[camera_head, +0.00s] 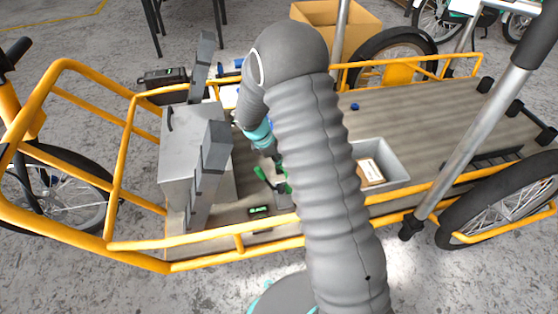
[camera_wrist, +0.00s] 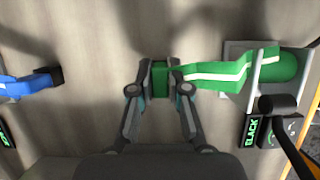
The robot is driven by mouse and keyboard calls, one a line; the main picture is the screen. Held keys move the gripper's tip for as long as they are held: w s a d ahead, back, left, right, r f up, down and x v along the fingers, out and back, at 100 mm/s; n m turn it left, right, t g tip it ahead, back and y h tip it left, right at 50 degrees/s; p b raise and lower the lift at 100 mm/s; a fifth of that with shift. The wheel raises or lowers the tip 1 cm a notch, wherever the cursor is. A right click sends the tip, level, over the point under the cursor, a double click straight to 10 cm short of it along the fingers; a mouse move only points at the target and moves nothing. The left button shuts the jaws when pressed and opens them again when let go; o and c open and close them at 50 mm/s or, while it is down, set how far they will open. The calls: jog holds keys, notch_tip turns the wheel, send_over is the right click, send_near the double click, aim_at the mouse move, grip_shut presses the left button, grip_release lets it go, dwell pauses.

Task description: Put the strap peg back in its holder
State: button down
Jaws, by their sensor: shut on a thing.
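In the wrist view my gripper (camera_wrist: 160,77) is shut on a green block, which I take to be the strap peg (camera_wrist: 160,70). A green strap (camera_wrist: 215,72) with a white stripe runs right from it to a green roll (camera_wrist: 280,66) on a grey holder (camera_wrist: 235,50) with white bars. I cannot tell whether the strap is joined to the block. In the head view the green strap (camera_head: 283,187) shows in part beside my arm, which hides most of the gripper and the holder.
A blue strap (camera_wrist: 25,84) with a dark end lies at the left of the wrist view. A black label block (camera_wrist: 265,130) sits below the holder. In the head view a grey box (camera_head: 185,140) stands left on the cargo bed; an open grey bin (camera_head: 390,158) is right.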

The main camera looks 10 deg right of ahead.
jog(key=c, duration=1.1)
grip_release()
jog(key=shift+o, duration=0.2)
jog(key=s+a+r+m+p, duration=0.1)
jog(key=s+r+m, duration=0.1)
jog(key=r, duration=0.8)
jog(key=s+a+r+m, duration=0.1)
jog(key=s+a+r, duration=0.15)
jog(key=r, duration=0.75)
jog(key=s+d+r+m+t+y+p, duration=0.1)
jog(key=s+r+m+t, duration=0.1)
jog(key=s+r+m, duration=0.3)
jog(key=s+d+r+m+t+y+p, duration=0.1)
jog(key=s+r+m, duration=0.4)
jog(key=s, duration=0.7)
jog(key=s+d+r+m+t+y+p, duration=0.1)
jog(key=s+r+m+t+y+p, duration=0.1)
jog(key=s+r+m, duration=0.3)
jog(key=s, duration=0.4)
jog(key=shift+d+r+t, duration=0.2)
jog(key=shift+t, duration=0.1)
